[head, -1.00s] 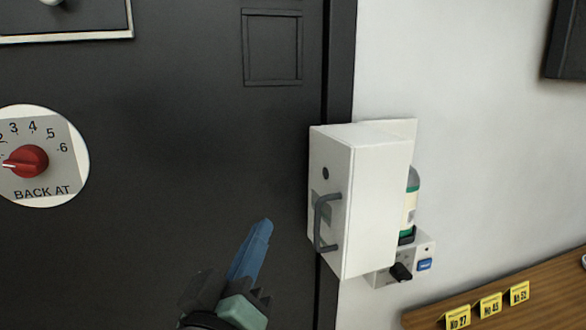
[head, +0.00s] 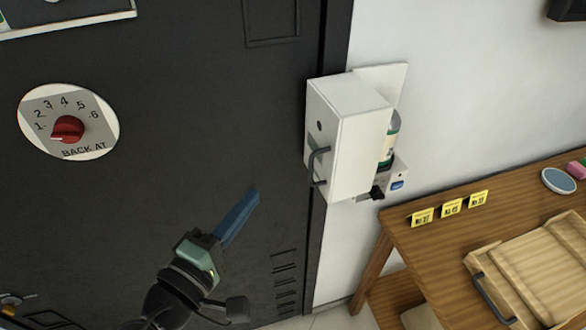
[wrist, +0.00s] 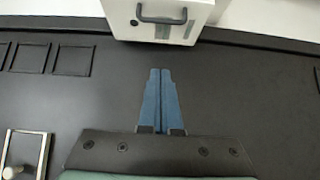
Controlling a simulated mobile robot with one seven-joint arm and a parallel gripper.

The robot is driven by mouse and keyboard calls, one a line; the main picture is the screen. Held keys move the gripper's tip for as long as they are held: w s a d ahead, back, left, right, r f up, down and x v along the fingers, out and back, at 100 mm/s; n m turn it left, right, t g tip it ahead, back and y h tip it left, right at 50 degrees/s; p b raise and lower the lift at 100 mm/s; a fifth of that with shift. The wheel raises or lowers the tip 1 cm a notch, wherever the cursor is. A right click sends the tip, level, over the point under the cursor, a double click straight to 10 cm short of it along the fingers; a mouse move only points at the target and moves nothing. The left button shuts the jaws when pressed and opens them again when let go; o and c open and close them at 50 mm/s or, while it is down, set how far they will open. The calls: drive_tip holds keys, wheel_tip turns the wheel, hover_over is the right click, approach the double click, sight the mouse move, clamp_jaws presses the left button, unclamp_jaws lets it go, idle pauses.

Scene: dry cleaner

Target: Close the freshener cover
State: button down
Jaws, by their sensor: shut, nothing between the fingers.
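The freshener cover (head: 346,150) is a white box-shaped lid with a dark handle (head: 318,166), swung out from the wall-mounted freshener. A bottle (head: 390,140) with a green and pale label shows behind it, at the right. My gripper (head: 252,194) has blue fingers pressed together and empty, below and to the left of the cover, apart from it. In the wrist view the fingers (wrist: 161,72) point toward the cover (wrist: 195,10) and its handle (wrist: 161,18), with a gap between.
A dark door panel (head: 200,90) with a red dial (head: 67,129) fills the left. A wooden table (head: 440,250) at the right bears yellow number cards (head: 451,207), a wooden tray (head: 482,262) and a blue round dish (head: 558,180).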

drive_tip(key=w+d+p, duration=0.4)
drive_tip(key=w+d, duration=0.1)
drive_tip(key=d, duration=0.2)
drive_tip(key=shift+w, duration=0.35)
drive_tip(key=shift+d, duration=0.15)
